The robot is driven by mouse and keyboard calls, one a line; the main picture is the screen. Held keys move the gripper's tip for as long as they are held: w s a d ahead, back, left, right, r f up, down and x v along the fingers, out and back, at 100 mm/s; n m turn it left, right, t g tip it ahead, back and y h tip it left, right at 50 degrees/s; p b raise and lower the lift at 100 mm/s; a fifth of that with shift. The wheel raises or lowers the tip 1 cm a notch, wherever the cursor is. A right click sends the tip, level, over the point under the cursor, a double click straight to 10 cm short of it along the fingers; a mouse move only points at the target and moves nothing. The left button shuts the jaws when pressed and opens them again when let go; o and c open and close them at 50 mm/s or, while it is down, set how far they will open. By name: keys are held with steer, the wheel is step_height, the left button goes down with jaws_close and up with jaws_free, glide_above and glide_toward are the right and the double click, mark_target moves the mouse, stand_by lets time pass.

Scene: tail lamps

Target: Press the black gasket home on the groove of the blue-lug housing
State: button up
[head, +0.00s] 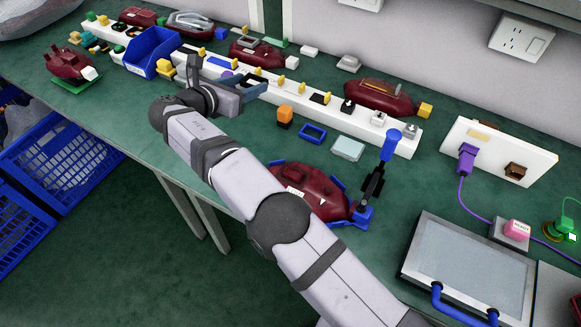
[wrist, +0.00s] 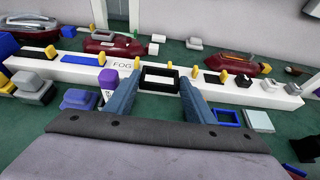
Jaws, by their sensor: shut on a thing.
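My gripper (head: 243,90) is above the long white rail at the back of the bench. Its two blue-grey fingers (wrist: 159,84) are shut on the black gasket (wrist: 177,79), a rectangular frame gripped by its sides. In the wrist view the gasket appears in front of the rail; I cannot tell if it touches it. A dark red housing (head: 305,187) sits at the bench front in a blue fixture, partly hidden by my arm. I cannot tell if its blue parts are lugs or fixture. Its groove is not clear.
The white rail (head: 402,138) carries small parts and yellow clips. Other red housings stand behind it, one (head: 378,96) with a yellow end. A blue bin (head: 152,52) is left.

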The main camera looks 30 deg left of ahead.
steer(key=shift+r, duration=0.15)
steer(key=s+a+r+n+y+p, duration=0.25)
steer(key=s+r+p, duration=1.05)
steer(key=p, duration=0.8)
steer(key=s+d+f+m+h+p, duration=0.1)
steer(key=d+f+p, duration=0.2)
steer(key=d, duration=0.8)
steer(key=s+d+f+m+h+p, duration=0.1)
steer(key=d+f+p, duration=0.3)
steer(key=d+f, duration=0.4)
steer(key=s+d, duration=0.1)
steer(key=d, duration=0.3)
steer(key=shift+m+h, duration=0.25)
steer(key=shift+f+b, duration=2.4)
steer(key=shift+f, duration=0.5)
